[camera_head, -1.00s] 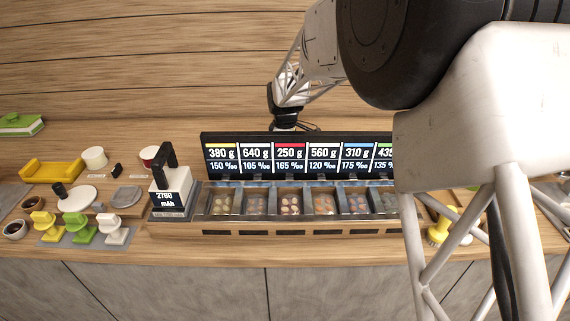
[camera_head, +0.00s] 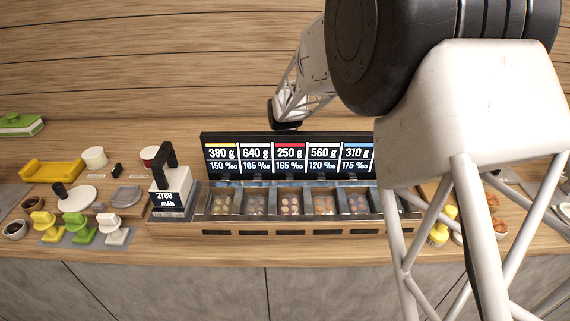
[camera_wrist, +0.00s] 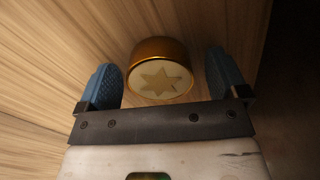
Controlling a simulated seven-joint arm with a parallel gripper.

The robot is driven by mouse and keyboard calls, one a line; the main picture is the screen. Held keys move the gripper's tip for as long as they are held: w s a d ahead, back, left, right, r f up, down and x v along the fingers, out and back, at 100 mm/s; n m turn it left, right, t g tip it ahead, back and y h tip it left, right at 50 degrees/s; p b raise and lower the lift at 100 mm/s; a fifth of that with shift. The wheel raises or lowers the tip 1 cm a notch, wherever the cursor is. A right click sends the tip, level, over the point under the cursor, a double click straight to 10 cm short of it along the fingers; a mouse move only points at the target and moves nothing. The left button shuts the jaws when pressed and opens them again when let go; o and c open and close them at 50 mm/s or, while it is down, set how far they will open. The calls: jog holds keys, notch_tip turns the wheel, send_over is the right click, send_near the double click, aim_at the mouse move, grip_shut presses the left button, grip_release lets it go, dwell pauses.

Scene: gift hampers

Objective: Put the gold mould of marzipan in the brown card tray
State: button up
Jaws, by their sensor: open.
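In the wrist view, the gold mould of marzipan (camera_wrist: 160,72) is a short gold cylinder with a cream face and a star on it. It stands on a wooden surface. My gripper (camera_wrist: 162,64) is open, with one blue finger on each side of the mould and a visible gap on both sides. In the head view, the end of my arm goes down behind the black display board, which hides my gripper and the mould. I cannot make out the brown card tray for certain in either view.
The display board (camera_head: 290,155) stands behind a row of compartments (camera_head: 290,226) holding small pieces. A scale-like block (camera_head: 170,190) with a black handle is left of it. Stamps, cups and a yellow tray (camera_head: 52,170) crowd the left counter. My arm covers much of the right side.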

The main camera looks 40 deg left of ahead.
jog(key=c, duration=1.1)
jog(key=shift+r, duration=0.1)
jog(key=shift+r, duration=4.95)
